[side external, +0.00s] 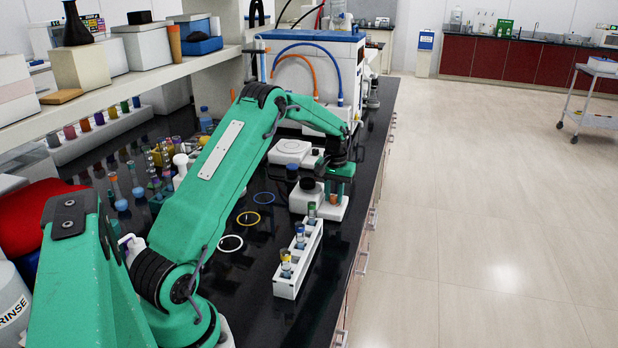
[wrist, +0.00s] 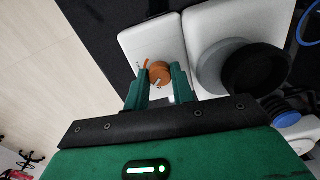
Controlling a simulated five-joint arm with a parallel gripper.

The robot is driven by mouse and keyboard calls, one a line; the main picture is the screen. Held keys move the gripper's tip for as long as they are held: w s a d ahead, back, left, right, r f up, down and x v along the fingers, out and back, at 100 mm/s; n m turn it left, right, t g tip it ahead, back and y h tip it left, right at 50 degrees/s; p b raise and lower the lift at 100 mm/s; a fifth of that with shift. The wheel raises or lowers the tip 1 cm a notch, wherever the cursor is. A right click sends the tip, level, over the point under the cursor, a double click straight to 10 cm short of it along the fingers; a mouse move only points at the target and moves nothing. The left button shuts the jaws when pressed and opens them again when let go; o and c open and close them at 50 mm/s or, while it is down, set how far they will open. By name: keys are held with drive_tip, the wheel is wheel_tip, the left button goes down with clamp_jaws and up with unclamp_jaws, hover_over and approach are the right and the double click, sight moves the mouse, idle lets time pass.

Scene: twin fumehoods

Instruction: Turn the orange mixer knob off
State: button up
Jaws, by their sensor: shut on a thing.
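The orange mixer knob (wrist: 160,72) sits on the white front part of the mixer (wrist: 158,28) in the wrist view. A pale pointer mark shows on it. My gripper (wrist: 165,82) has one green finger on each side of the knob and is shut on it. The mixer's round black top (wrist: 255,70) is to the right of the knob. In the side view, my gripper (side external: 335,190) reaches down over the right end of the mixer (side external: 300,201). A small bit of the orange knob (side external: 333,198) shows below the fingers.
A white rack (side external: 287,290) with several vials stands in front of the mixer, close to the bench's right edge. White, yellow and blue rings lie on the black bench (side external: 255,275) to the left. A white flat device (side external: 290,150) stands behind the mixer.

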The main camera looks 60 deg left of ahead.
drive_tip(key=n, duration=0.5)
drive_tip(key=shift+r, duration=0.1)
idle(0.4)
drive_tip(key=o, duration=1)
drive_tip(key=shift+f+m, duration=0.2)
drive_tip(key=shift+m, duration=0.1)
